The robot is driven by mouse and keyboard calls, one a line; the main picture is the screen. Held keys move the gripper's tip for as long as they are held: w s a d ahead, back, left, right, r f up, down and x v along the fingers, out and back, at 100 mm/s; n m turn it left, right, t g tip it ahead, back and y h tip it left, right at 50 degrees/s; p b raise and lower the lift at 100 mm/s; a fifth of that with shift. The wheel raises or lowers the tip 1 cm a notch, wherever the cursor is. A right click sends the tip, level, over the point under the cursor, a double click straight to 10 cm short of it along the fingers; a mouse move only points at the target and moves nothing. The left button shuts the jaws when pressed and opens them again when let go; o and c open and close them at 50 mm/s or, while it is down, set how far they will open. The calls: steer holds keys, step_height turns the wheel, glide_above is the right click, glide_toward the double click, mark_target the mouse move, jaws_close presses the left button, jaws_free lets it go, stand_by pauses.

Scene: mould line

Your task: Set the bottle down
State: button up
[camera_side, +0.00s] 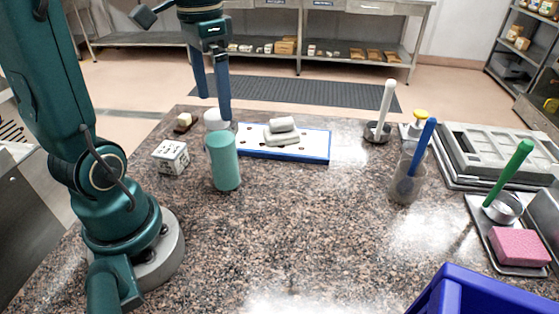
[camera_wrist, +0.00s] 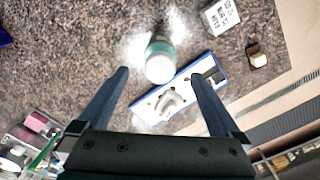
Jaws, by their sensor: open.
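The teal bottle (camera_side: 225,165) with a white cap stands upright on the speckled counter, left of centre in the side view. In the wrist view, its white cap (camera_wrist: 159,68) faces the camera and its teal body shows behind. My gripper (camera_side: 214,108) is open above the bottle, with its fingertips near the cap's height. In the wrist view, my gripper (camera_wrist: 158,74) has a finger on each side of the cap, with a visible gap on both sides. I cannot tell exactly how far the tips are above the cap.
A blue-edged white board (camera_side: 300,155) with pale pieces lies behind the bottle. A printed white cube (camera_side: 171,157) and a small brown-and-cream block (camera_side: 183,122) are to the left. A clear beaker (camera_side: 406,185) with a blue-handled tool stands right. The front middle counter is clear.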

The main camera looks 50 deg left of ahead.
step_height(320, 180, up, 3)
steer(key=shift+f, duration=0.15)
steer(key=shift+d+r, duration=0.2)
steer(key=shift+d, duration=0.05)
steer(key=s+d+f+t, duration=0.4)
steer(key=d+f+t, duration=0.1)
steer(key=d, duration=0.5)
steer(key=shift+s+d+f+t, duration=0.15)
steer(key=shift+f+t, duration=0.05)
steer(key=shift+t, duration=0.1)
steer(key=shift+r, duration=0.1)
